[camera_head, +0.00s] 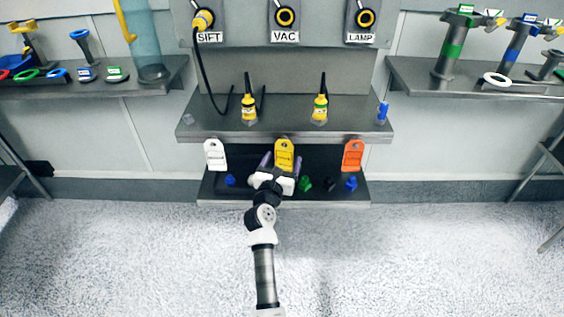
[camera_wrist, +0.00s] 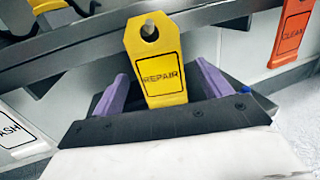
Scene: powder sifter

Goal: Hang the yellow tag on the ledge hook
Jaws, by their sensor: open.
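The yellow tag (camera_head: 284,152), marked REPAIR, hangs upright at the front edge of the middle shelf. In the wrist view the yellow tag (camera_wrist: 160,62) has a grey peg through its top hole. My gripper (camera_head: 281,166) is just below and in front of the tag. In the wrist view the purple fingers of my gripper (camera_wrist: 158,88) stand wide apart, one on each side of the tag's lower part, with gaps to both. The peg is the ledge hook (camera_wrist: 149,27); its base is hidden behind the tag.
A white tag (camera_head: 215,154) hangs to the left and an orange tag (camera_head: 352,155) to the right on the same shelf edge (camera_head: 240,134). Two yellow bottles (camera_head: 249,108) stand above. A dark lower shelf (camera_head: 335,199) holds small blue and green pieces.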

